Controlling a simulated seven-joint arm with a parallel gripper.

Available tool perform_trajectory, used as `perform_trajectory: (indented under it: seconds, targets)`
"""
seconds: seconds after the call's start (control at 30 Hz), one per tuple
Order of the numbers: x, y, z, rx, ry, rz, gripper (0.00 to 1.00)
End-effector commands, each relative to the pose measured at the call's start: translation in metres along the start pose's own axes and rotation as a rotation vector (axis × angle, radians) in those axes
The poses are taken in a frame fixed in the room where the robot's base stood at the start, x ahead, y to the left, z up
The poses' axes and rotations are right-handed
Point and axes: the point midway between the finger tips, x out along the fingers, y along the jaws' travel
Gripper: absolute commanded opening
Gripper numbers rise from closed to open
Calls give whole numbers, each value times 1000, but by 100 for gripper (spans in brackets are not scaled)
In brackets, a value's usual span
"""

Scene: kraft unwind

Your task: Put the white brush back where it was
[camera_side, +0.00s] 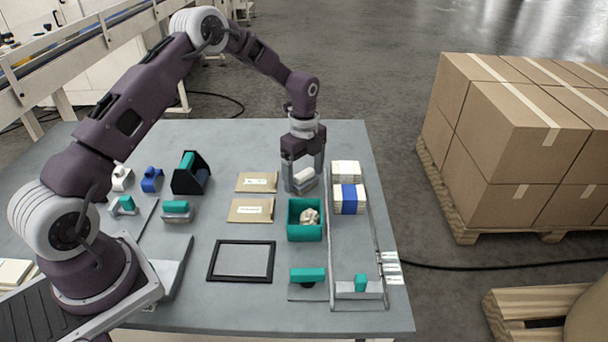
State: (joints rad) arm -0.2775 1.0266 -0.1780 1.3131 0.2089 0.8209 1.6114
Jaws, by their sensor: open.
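The white brush (304,176) is at the back right of the grey table, with a white top and a greyer lower part. My gripper (304,186) points down over it and is open, with one finger on each side of the brush. I cannot tell whether the fingers touch it. The fingers and the gripper body hide part of the brush.
Stacked white bundles (346,171), one with a blue band (349,199), stand close to the right. A teal bin (291,231) holding crumpled paper is just in front. Kraft envelopes (250,210) lie left. A black frame (241,281) lies nearer the front.

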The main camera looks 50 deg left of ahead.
Motion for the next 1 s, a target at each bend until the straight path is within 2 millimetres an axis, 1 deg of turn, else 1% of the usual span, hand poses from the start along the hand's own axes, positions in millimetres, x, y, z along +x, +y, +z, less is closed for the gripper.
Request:
perform_trajectory:
  seconds: [0.07, 0.3, 0.4, 0.53, 0.7, 0.77, 0.83, 0.87, 0.9, 0.97, 1.0]
  targets:
    - [-16, -1, 0, 0, -1, -5, 87]
    - [-82, -1, 0, -2, 0, -7, 87]
    - [-101, -1, 0, -1, 0, -4, 87]
    - [-115, 0, 0, 0, 0, -3, 87]
    - [-120, 0, 0, -3, -1, -2, 87]
    - [-130, 4, -3, -26, -6, -12, 87]
    - [-158, 16, -12, -101, -21, -44, 87]
    - [-174, 26, -17, -152, -28, -62, 87]
    - [-197, 42, -26, -235, -35, -91, 87]
    - [-231, 74, -38, -381, -38, -144, 87]
    - [-251, 97, -46, -485, -31, -180, 87]
